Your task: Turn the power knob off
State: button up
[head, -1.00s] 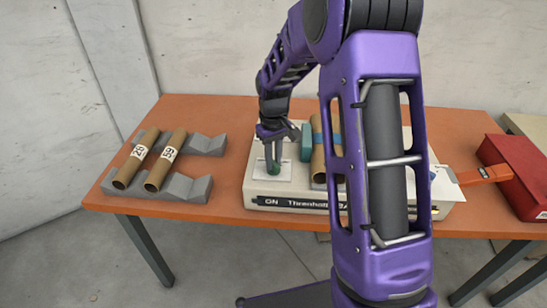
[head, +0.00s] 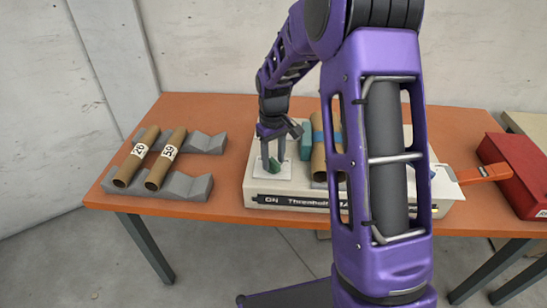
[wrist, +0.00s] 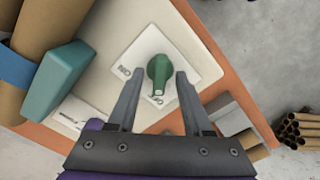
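The green power knob (wrist: 160,72) stands on a white plate (wrist: 185,52) on the winder's pale top. In the wrist view its narrow end points down, towards a small label partly hidden by the knob; another label, "ON", is to the left. My gripper (wrist: 160,75) is open, its fingertips on either side of the knob with gaps visible. In the head view my gripper (head: 273,160) is over the knob (head: 274,166) at the left end of the winder (head: 250,180). The dark front strip (head: 290,201) shows "ON".
A cardboard tube (head: 318,150) and teal block (head: 306,141) stand close to the right of my gripper. Two numbered tubes (head: 138,158) rest on grey cradles (head: 190,188) to the left. A red box (head: 515,172) is at the right. Free orange tabletop (head: 228,190) lies between cradles and winder.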

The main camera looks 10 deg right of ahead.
aim_at(273, 160)
notch_tip(273, 160, up, 17)
jog(key=p, duration=0.2)
jog(key=shift+r, duration=0.2)
dwell(0.5)
